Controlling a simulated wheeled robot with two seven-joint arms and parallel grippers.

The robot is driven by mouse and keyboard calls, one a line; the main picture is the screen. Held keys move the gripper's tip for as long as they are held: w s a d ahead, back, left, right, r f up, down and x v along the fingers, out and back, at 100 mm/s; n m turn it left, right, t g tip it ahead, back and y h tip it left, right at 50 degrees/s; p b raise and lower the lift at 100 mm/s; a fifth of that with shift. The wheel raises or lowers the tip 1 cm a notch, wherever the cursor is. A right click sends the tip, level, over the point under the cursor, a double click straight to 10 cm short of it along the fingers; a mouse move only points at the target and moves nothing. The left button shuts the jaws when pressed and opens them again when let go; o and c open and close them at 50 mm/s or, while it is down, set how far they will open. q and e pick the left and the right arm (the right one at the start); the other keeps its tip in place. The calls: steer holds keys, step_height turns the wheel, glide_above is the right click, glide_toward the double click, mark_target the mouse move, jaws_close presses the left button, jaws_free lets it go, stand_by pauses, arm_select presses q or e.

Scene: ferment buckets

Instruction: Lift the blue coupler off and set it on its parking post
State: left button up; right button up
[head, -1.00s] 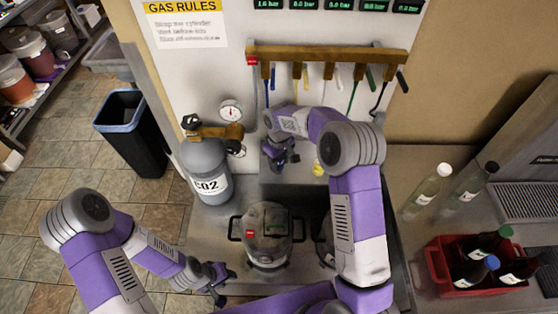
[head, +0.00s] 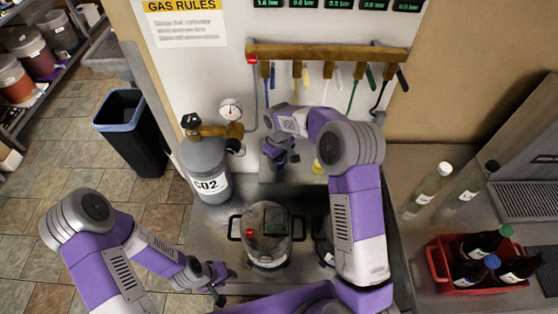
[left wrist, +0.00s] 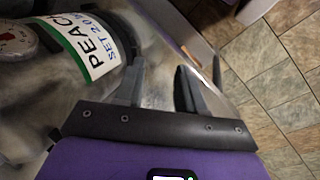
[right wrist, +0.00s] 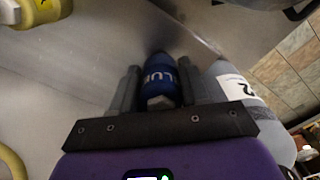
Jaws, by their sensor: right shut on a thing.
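The blue coupler (right wrist: 160,80) shows in the right wrist view between the fingers of my right gripper (right wrist: 160,88), with part of its lettering visible. The gripper is shut on it. In the head view my right gripper (head: 281,157) is in front of the wall panel, below the valve bar; the coupler is too small to make out clearly there. The parking post cannot be made out. My left gripper (head: 222,284) is low beside the keg; in the left wrist view its fingers (left wrist: 160,85) are apart with nothing between them.
A metal keg (head: 267,237) stands on the counter; its PEACH label (left wrist: 90,50) shows in the left wrist view. A grey CO2 cylinder (head: 205,168) stands left of my right gripper. A yellow coupler (head: 318,166) is just right of it. A red bottle crate (head: 435,265) is at right.

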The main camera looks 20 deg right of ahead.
steer(key=shift+f+b, duration=0.9)
steer(key=shift+f, duration=0.55)
stand_by(2.0)
steer(key=o, duration=1.7)
steer(key=shift+r, duration=0.1)
steer(key=shift+r+p, duration=2.6)
steer(key=shift+r, duration=1.15)
steer(key=shift+s+f, duration=0.1)
steer(key=shift+f, duration=0.05)
